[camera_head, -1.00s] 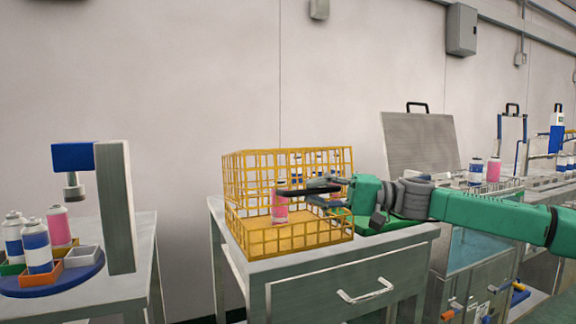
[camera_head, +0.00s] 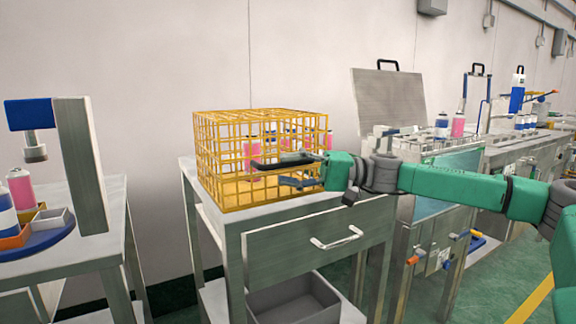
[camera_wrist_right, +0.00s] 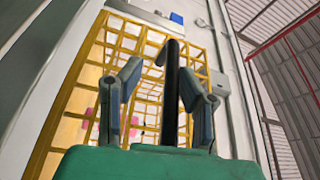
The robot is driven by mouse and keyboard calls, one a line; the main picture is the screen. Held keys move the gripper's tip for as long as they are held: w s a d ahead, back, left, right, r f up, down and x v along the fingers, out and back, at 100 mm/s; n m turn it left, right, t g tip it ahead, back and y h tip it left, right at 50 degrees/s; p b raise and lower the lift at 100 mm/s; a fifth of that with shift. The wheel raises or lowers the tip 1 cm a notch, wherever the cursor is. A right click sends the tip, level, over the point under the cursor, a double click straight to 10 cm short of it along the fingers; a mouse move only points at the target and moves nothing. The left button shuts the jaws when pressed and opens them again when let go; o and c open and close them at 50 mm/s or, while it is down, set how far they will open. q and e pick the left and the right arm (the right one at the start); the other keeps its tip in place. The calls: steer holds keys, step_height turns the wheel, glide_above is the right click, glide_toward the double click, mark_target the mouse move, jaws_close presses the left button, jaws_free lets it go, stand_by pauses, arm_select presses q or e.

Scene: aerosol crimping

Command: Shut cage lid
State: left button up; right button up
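The yellow wire cage (camera_head: 225,170) stands on a metal cabinet as a full box, its flat lid (camera_head: 255,115) lying across the top. Pink cans (camera_head: 250,155) show through its bars. My right gripper (camera_head: 290,170) is at the front of the cage near its right side. A dark bar (camera_head: 275,163) runs along the cage front at the fingers. In the right wrist view the two fingers (camera_wrist_right: 160,100) stand apart with a black bar (camera_wrist_right: 171,90) between them; I see a gap on its left side. Whether the fingers touch the cage is unclear. My left gripper is not in view.
The cabinet top (camera_head: 270,215) has a drawer below with a handle (camera_head: 336,238). A press column (camera_head: 80,165) with a blue turntable (camera_head: 50,240) stands left. A machine with a raised grey panel (camera_head: 388,100) stands right, behind my arm.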

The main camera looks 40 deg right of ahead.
steer(key=shift+d+r, duration=0.1)
steer(key=shift+d, duration=0.1)
steer(key=shift+s+d, duration=0.15)
steer(key=shift+d, duration=0.05)
steer(key=v, duration=1.1)
steer(key=shift+d, duration=0.25)
